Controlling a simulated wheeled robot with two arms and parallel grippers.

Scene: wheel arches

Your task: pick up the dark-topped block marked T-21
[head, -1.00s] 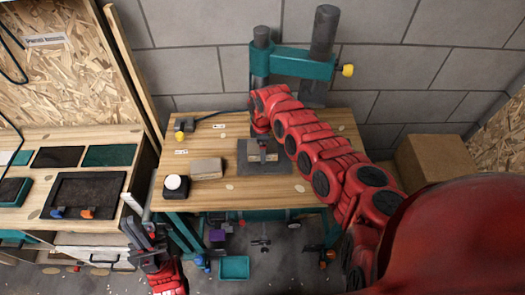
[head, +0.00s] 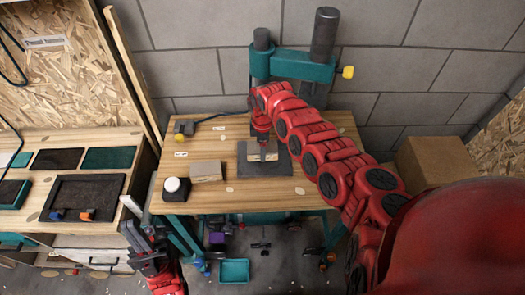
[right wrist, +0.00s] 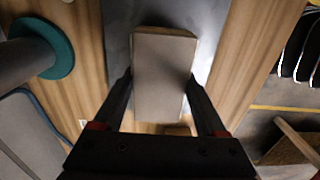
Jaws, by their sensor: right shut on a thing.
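A block (head: 255,156) with a grey top and light wooden sides is at the dark plate (head: 283,168) under the press. My right gripper (head: 262,143) is over it from above. In the right wrist view the same block (right wrist: 163,72) lies between the two fingers of my right gripper (right wrist: 163,84), which is shut on it. No T-21 marking is legible. I cannot tell whether the block is clear of the plate. A second similar block (head: 207,171) lies on the table to the left. My left gripper (head: 142,234) is open and empty, low at the left.
The wooden table (head: 310,195) has bare room to the right of the plate. A black box with a white button (head: 172,185) stands at its left front corner. The teal press (head: 300,66) rises behind. A side bench (head: 85,140) is at the left, a cardboard box (head: 435,165) at the right.

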